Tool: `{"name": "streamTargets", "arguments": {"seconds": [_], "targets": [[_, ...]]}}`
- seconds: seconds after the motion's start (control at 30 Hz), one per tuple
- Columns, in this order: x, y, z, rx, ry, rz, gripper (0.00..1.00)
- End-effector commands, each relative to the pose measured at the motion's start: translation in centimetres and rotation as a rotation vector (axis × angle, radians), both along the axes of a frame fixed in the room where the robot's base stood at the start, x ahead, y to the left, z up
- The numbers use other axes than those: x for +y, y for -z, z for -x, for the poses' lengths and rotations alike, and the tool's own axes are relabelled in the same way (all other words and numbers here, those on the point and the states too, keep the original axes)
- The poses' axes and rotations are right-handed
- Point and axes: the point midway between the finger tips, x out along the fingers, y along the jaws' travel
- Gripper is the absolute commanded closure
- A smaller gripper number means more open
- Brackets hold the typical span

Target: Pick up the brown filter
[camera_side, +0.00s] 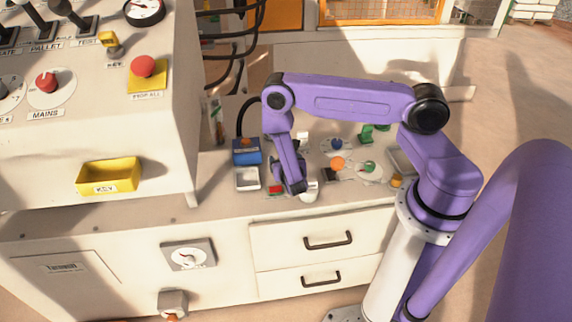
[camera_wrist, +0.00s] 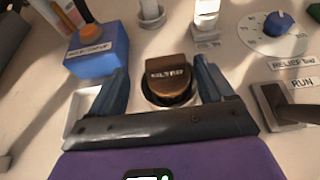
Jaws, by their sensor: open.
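The brown filter (camera_wrist: 168,75) shows in the wrist view with a label on its top face. It sits in a round pale socket, between and a little beyond my gripper's fingers. My gripper (camera_wrist: 165,85) is open, with one dark finger on each side of the filter and a visible gap to each. In the side view my gripper (camera_side: 290,185) points down over the bench top, near its front edge. The filter is hidden behind my arm there, or too small to tell.
A blue box with an orange button (camera_wrist: 97,50) stands close to the left finger, with a white tray (camera_wrist: 84,110) beside it. A blue knob on a dial (camera_wrist: 277,24) lies at the upper right. A dark lever marked RUN (camera_wrist: 280,106) stands right of the gripper.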

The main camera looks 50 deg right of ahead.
Motion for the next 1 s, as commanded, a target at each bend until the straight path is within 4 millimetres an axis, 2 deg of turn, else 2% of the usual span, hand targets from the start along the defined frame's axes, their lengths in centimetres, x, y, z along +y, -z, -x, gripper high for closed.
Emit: {"name": "streamTargets", "arguments": {"seconds": [0.2, 0.3, 0.67, 0.77, 0.8, 0.87, 1.0], "targets": [[-2.6, 0.9, -1.3, -0.002, 0.007, 0.0, 0.19], [-3.3, 1.4, -2.1, -0.001, 0.005, -0.001, 0.19], [-3.8, 1.7, -2.8, 0.001, 0.001, 0.0, 0.19], [-3.8, 1.7, -2.8, 0.001, 0.001, 0.0, 0.48], [-3.8, 1.7, -2.8, 0.001, 0.001, 0.0, 0.61], [-3.8, 1.7, -2.8, 0.001, 0.001, 0.0, 0.79], [-3.8, 1.7, -2.8, 0.0, 0.001, 0.0, 0.79]]}}
